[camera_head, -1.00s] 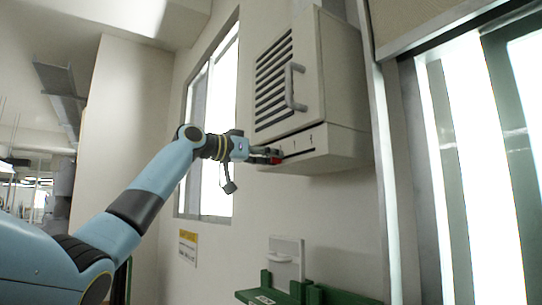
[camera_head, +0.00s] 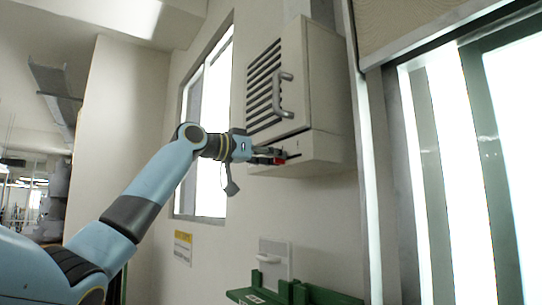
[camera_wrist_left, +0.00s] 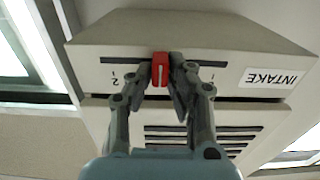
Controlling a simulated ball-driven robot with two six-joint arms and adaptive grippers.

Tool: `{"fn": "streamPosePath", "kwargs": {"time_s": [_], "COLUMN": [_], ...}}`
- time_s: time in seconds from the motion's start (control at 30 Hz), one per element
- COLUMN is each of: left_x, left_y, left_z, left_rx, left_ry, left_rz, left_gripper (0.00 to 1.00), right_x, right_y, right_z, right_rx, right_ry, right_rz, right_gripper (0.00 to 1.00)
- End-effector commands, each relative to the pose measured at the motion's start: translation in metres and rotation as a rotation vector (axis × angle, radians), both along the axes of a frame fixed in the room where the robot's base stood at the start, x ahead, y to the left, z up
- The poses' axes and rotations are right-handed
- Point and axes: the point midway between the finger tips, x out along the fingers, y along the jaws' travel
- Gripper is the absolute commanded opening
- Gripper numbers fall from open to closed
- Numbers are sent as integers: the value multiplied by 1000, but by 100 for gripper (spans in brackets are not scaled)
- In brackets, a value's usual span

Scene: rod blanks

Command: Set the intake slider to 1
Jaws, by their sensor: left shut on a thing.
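The intake slider's red knob (camera_head: 280,160) sits in a dark slot on the lower front of a beige wall cabinet (camera_head: 317,150). My left gripper (camera_head: 273,157) is shut on the knob. In the left wrist view the red knob (camera_wrist_left: 160,68) is between the fingertips, near the middle of the dark slot (camera_wrist_left: 120,60). That view shows the cabinet upside down, with an INTAKE label (camera_wrist_left: 270,78) to the right of the slot. A small mark resembling a 2 shows below the slot's left part; the fingers partly hide the other marks. My right gripper is not in view.
Above the slot is a louvred cabinet door with a grey handle (camera_head: 284,93). A window (camera_head: 208,130) is behind my left arm. A green rack (camera_head: 290,293) stands below, and a bright glazed frame (camera_head: 450,180) is at the right.

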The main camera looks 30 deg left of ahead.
Motion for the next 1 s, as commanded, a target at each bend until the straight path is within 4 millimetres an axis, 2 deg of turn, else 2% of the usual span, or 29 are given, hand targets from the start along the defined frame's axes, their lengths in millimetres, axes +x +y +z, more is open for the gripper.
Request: {"fn": "streamPosePath", "kwargs": {"time_s": [0.17, 0.2, 0.37, 0.53, 0.63, 0.73, 0.87, 1.0], "left_x": [0, 0, 0, 0, -1, -6, -25, -52], "left_y": [1, 1, 1, 1, 1, 4, 13, 25], "left_z": [2, 2, 2, 2, 2, 2, 1, 0], "left_rx": [-2, -2, -2, -1, -1, 2, 6, 9], "left_ry": [-5, -5, -5, -4, -4, -5, -4, -3], "left_rz": [1, 1, 1, 1, 2, 4, 7, 7], "left_gripper": [0, 17, 38, 38, 38, 38, 38, 38], "right_x": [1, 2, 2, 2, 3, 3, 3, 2], "right_y": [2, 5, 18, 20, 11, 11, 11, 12], "right_z": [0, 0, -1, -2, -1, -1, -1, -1], "right_rx": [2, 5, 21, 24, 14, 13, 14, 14], "right_ry": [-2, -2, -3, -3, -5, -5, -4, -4], "right_rz": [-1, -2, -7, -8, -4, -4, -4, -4], "right_gripper": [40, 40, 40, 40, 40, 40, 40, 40]}}
